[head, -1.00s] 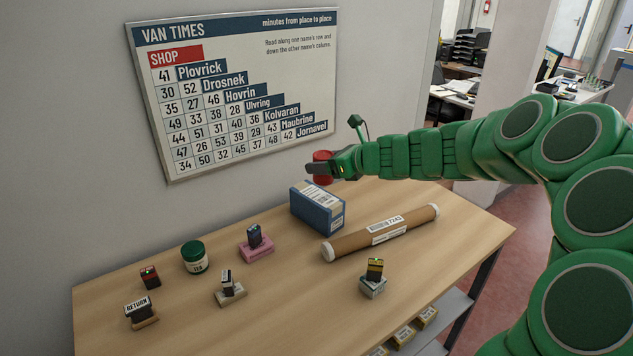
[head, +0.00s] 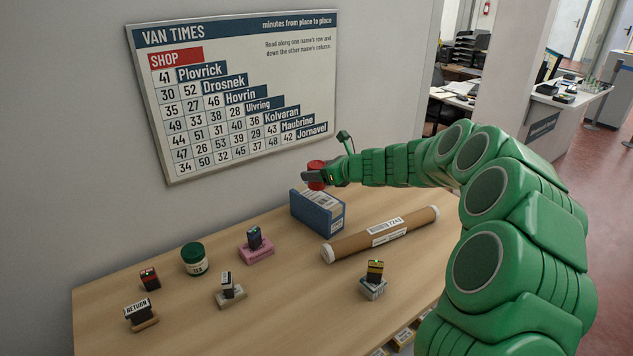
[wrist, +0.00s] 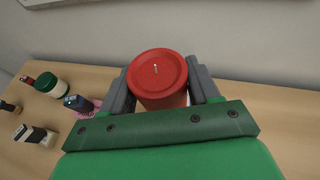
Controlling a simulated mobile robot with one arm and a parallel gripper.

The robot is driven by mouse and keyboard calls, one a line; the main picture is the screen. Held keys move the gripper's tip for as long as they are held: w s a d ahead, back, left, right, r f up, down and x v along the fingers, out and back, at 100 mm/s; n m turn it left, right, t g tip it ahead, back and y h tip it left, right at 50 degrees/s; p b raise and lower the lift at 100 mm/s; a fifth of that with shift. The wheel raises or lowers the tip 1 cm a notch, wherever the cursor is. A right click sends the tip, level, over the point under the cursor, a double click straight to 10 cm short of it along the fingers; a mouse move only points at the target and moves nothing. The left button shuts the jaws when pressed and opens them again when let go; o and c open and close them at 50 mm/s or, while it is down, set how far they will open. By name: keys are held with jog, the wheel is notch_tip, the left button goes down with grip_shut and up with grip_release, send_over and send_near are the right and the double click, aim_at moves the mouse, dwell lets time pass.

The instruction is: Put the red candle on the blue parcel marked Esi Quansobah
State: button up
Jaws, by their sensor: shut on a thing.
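The red candle (head: 316,168) is held upright in my gripper (head: 314,175), which is shut on its sides. In the wrist view the candle (wrist: 157,78) shows its round top and wick between the two grey fingers of my gripper (wrist: 160,88). The blue parcel (head: 318,214) stands on the counter by the wall, with a white label on its top. In the head view the candle appears just above the parcel's far part. Whether the two touch cannot be told. The name on the label is too small to read.
A cardboard tube (head: 384,234) lies right of the parcel. A pink stamp pad (head: 257,253), a green-lidded jar (head: 195,260) and several stamps stand to the left and front. A stamp on a grey base (head: 373,288) is near the front edge. The wall board (head: 240,90) hangs behind.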

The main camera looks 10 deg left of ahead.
jog(key=shift+w+a+f, duration=0.15)
jog(key=shift+w+f, duration=0.15)
jog(key=shift+f, duration=1.55)
jog(key=shift+f, duration=0.2)
jog(key=o, duration=1.1)
jog(key=shift+o, duration=0.2)
jog(key=shift+r, duration=0.1)
jog(key=shift+s+d+r, duration=0.15)
jog(key=shift+d+r, duration=0.15)
jog(key=shift+d, duration=0.2)
jog(key=v, duration=1.1)
jog(key=shift+a+r, duration=0.1)
